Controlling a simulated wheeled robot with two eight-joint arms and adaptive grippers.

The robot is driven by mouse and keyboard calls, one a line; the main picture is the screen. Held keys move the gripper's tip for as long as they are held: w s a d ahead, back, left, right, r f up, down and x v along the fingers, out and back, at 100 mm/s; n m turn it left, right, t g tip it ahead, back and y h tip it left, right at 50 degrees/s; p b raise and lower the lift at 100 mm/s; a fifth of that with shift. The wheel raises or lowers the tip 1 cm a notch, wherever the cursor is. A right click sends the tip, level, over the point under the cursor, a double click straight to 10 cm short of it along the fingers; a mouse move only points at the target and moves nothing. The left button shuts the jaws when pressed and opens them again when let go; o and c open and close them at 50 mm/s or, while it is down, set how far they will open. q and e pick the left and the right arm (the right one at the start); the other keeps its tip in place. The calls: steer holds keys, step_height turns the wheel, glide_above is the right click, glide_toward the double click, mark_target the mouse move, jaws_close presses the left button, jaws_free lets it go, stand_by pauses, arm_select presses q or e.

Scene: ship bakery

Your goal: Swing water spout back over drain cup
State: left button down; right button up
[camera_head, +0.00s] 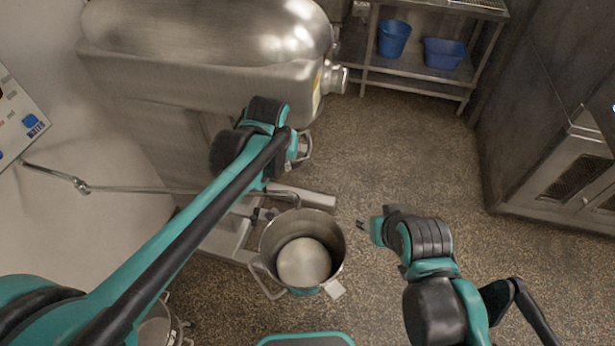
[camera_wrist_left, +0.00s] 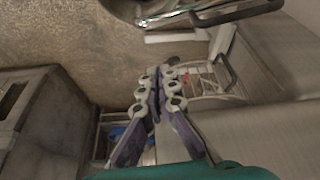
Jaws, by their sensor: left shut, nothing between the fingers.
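The water spout (camera_head: 130,188) is a thin metal pipe. It runs from a joint at the left wall, passes behind my left arm, and its curved end is at the rim of a large steel pot (camera_head: 335,245). My left gripper (camera_head: 301,150) is above and beyond the spout's end, beside the steel machine, apart from the pipe. In the left wrist view its fingers (camera_wrist_left: 157,82) are shut and empty. My right gripper (camera_head: 361,224) is right of the pot; its jaws are too small to judge. I cannot make out a separate drain cup for certain.
A large steel machine (camera_head: 210,75) stands at the back left. Another steel vessel (camera_head: 158,330) is partly hidden at the lower left. A rack (camera_head: 410,75) with blue bins is at the back, and a dark cabinet (camera_head: 560,170) at the right. Open floor lies between.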

arm_select(q)
steer(key=w+d+b+x, duration=0.1)
steer(key=d+b+x, duration=0.15)
steer(key=x, duration=0.85)
steer(key=shift+s+a+f+b, duration=0.1)
steer(key=shift+s+a+b, duration=0.15)
steer(key=shift+s, duration=0.8)
steer(key=shift+s+a+b, duration=0.1)
steer(key=shift+s+a, duration=0.15)
steer(key=shift+s, duration=0.8)
steer(key=shift+s, duration=0.15)
